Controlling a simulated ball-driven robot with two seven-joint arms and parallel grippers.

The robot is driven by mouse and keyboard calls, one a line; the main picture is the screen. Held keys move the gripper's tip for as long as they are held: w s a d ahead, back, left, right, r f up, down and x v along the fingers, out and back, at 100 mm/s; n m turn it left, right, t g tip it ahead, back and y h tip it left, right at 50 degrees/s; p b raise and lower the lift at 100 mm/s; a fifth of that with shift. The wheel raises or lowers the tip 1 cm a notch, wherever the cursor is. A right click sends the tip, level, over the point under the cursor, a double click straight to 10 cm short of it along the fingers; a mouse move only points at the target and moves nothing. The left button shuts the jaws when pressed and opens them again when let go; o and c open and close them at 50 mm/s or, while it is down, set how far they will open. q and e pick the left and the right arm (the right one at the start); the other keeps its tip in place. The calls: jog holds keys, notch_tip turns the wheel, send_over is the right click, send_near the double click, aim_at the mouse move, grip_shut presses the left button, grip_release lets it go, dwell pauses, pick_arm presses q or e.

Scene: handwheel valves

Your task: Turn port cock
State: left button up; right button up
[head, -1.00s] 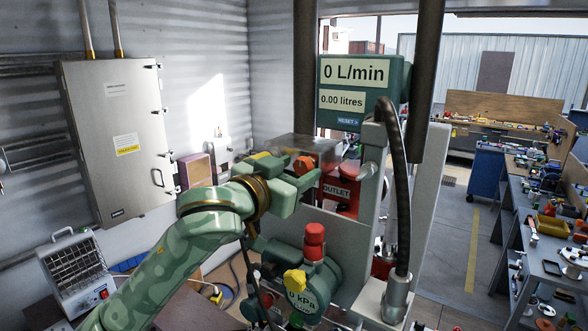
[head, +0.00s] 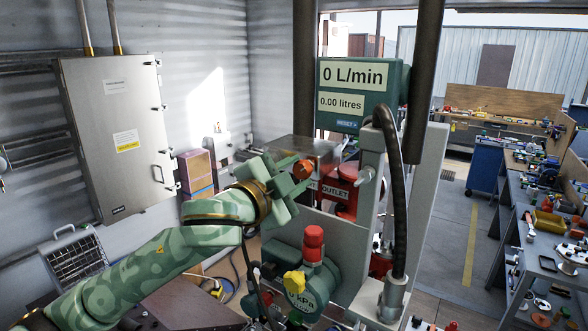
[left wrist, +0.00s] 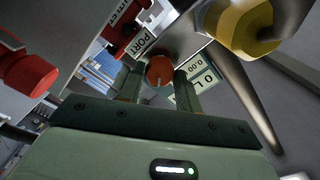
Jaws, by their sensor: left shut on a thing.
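The port cock's round orange-red knob (head: 302,169) is at the top of the panel, left of the red OUTLET part. It also shows in the left wrist view (left wrist: 160,71), beside a white label (left wrist: 142,43) reading PORT. My left gripper (head: 294,174) is shut on this knob, with one finger on each side of it. In the head view the fingers are tilted and partly hide the knob's surroundings. The cock's body behind the knob is mostly hidden. My right gripper is out of view.
A red OUTLET fitting (head: 341,190) is close right of the gripper. A red knob (head: 314,236) and yellow knob (head: 294,282) sit below, by a kPa gauge. The green display (head: 352,93) reads 0 L/min and 0.00 litres. A dark hose (head: 399,190) runs down the right.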

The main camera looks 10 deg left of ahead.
pick_arm(q)
jog(key=m, duration=0.6)
jog(key=o, duration=0.6)
jog(key=shift+m, duration=0.9)
jog(key=shift+o, duration=1)
jog(key=v, duration=0.6)
jog(key=shift+w+f, duration=0.1)
